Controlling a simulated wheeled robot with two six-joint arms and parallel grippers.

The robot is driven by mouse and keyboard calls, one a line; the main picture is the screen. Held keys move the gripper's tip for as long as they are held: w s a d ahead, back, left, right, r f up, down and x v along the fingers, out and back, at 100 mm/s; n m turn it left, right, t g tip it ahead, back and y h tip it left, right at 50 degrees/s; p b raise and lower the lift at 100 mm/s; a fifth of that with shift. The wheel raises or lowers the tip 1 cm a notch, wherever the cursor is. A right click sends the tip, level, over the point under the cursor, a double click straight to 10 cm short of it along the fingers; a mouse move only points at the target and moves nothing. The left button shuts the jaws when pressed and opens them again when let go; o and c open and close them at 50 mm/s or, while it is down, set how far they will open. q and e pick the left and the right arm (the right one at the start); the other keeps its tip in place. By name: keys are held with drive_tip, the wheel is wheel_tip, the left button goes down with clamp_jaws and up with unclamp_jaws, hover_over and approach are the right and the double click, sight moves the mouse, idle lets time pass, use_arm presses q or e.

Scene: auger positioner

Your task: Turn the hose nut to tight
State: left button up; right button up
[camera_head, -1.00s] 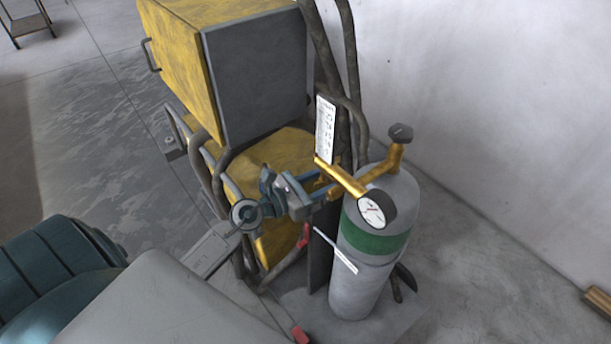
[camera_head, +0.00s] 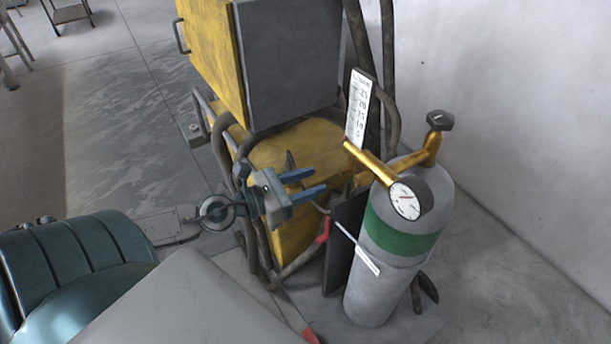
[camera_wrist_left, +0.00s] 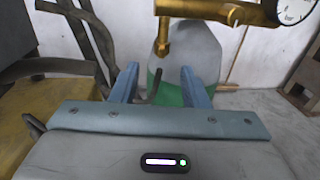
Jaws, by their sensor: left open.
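A brass regulator (camera_head: 370,163) with a round gauge (camera_head: 405,201) sits on the grey, green-banded gas cylinder (camera_head: 385,283). In the left wrist view, a short brass fitting (camera_wrist_left: 164,40) hangs from the regulator; I cannot clearly tell the hose nut apart on it. A dark, curved hose piece (camera_wrist_left: 154,85) shows below it, between the fingers. My left gripper (camera_head: 318,180) is open and empty, left of the regulator and apart from it. It also shows in the left wrist view (camera_wrist_left: 160,70), its fingertips below the fitting. My right gripper is not in view.
A yellow and grey machine (camera_head: 291,60) stands behind the gripper, with dark hoses (camera_head: 387,110) beside it. A white numbered scale (camera_head: 359,105) stands by the regulator. A red handle (camera_head: 323,230) is below the gripper. A white wall (camera_head: 530,100) is at the right.

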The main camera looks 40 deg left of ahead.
use_arm(q)
drive_tip(key=shift+s+b, duration=0.3)
drive_tip(key=shift+b, duration=0.05)
idle(0.4)
